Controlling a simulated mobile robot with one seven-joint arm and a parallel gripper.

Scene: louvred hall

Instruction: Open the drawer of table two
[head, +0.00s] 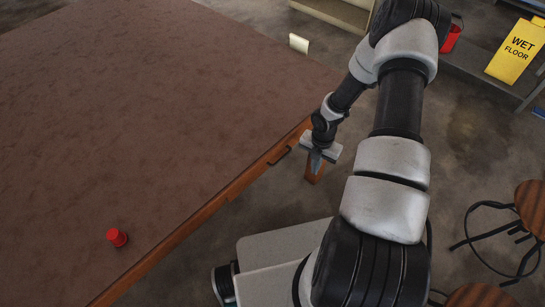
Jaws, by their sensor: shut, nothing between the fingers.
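A large table (150,110) with a brown top fills the left side of the head view. A wooden drawer front (250,177) shows along its right-hand edge, with a dark bar handle (281,156). The drawer looks closed or nearly so; the steep view does not settle it. My gripper (317,163) points down just to the right of the handle, apart from it in the picture. It is shut and empty. I cannot see any number on the table.
A red cup-like object (117,237) sits on the tabletop near its edge. Wooden-seated stools (531,208) stand at the lower right. A yellow wet-floor sign (517,50) and a red bucket (452,36) are at the upper right. Bare floor (465,135) lies between.

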